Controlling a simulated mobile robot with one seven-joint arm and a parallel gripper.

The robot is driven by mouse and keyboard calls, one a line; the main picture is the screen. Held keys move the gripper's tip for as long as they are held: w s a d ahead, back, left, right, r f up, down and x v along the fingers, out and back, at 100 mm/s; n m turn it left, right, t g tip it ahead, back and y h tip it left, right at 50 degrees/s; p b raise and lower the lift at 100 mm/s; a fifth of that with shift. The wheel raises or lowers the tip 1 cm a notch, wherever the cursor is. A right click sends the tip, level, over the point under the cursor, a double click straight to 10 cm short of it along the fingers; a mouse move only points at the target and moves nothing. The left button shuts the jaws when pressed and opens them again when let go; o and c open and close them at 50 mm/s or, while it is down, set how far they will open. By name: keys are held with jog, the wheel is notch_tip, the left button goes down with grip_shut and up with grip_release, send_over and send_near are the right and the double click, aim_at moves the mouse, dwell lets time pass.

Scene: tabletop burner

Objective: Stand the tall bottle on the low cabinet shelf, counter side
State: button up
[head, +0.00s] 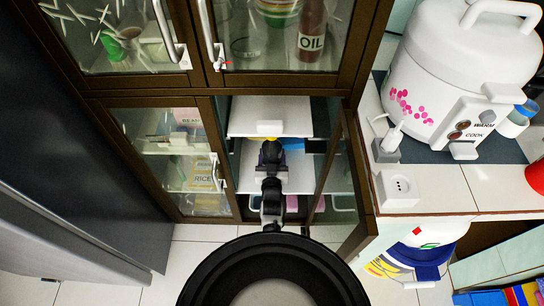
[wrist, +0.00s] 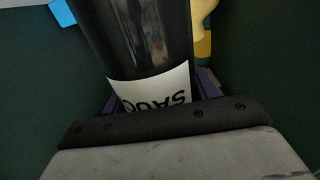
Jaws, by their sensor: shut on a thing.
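The tall bottle is dark, with a white label whose letters read "SAUC" upside down in the wrist view (wrist: 135,45). My gripper (wrist: 155,108) is shut around its labelled part; the bottle's far end runs out of the picture. In the head view my gripper (head: 270,172) reaches into the open lower right compartment of the cabinet (head: 225,88). Inside are a white upper shelf (head: 270,104) and a lower white shelf (head: 249,180). My gripper is over the lower one; contact between bottle and shelf cannot be told. My arm hides part of the shelf.
The open glass door (head: 340,170) stands right of my arm, near the counter (head: 435,192) with a rice cooker (head: 440,80). A yellow item (wrist: 201,25) and a blue item (wrist: 62,13) are beyond the bottle. The left lower door (head: 170,150) is shut.

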jog(key=shift+s+f+b, duration=0.25)
jog(key=shift+f+b, duration=0.7)
jog(key=shift+b, duration=0.3)
jog(key=o, duration=1.8)
jog(key=shift+a+f, duration=0.1)
jog(key=shift+f, duration=0.05)
jog(key=shift+r+p, duration=0.3)
jog(key=shift+p, duration=0.1)
jog(key=r+p, duration=0.3)
jog(key=r, duration=0.1)
jog(key=r+p, duration=0.7)
jog(key=r, duration=0.1)
jog(key=shift+w+r, duration=0.25)
jog(key=shift+r, duration=0.05)
